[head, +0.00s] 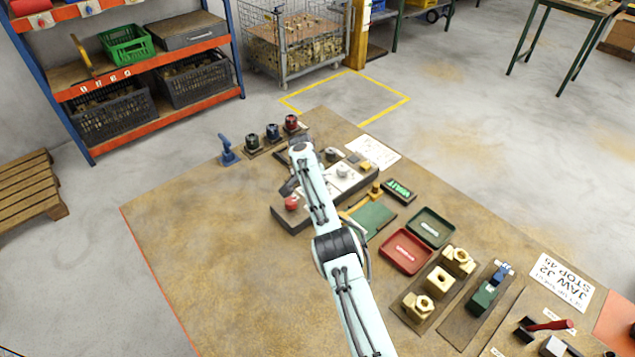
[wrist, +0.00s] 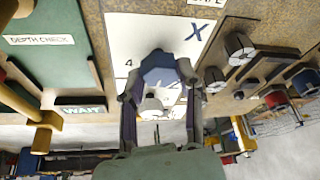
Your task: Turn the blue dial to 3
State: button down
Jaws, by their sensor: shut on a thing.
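The blue dial (wrist: 162,68) shows in the wrist view on a white card (wrist: 130,35) marked with a 4 and a blue X. My gripper (wrist: 160,82) is shut on the dial, with one finger on each side of it. A pale round part (wrist: 153,106) shows between the fingers, below the dial in the picture. I cannot read which number the dial points to. In the head view my arm reaches over the dark panel (head: 291,220), and the blue dial cannot be made out there.
A red knob (head: 291,203) sits at the panel's near end. Dark pale-topped knobs (wrist: 238,45) stand right of the dial. A "WAIT" sign (wrist: 80,108) and green depth-check board (wrist: 45,50) are to the left. Red (head: 406,252) and green trays (head: 431,228) lie right of my arm.

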jog(key=shift+f, duration=0.1)
jog(key=c, duration=0.7)
grip_release()
jog(key=shift+v, duration=0.85)
jog(key=v, duration=1)
jog(key=shift+r, duration=0.2)
jog(key=shift+r, duration=0.1)
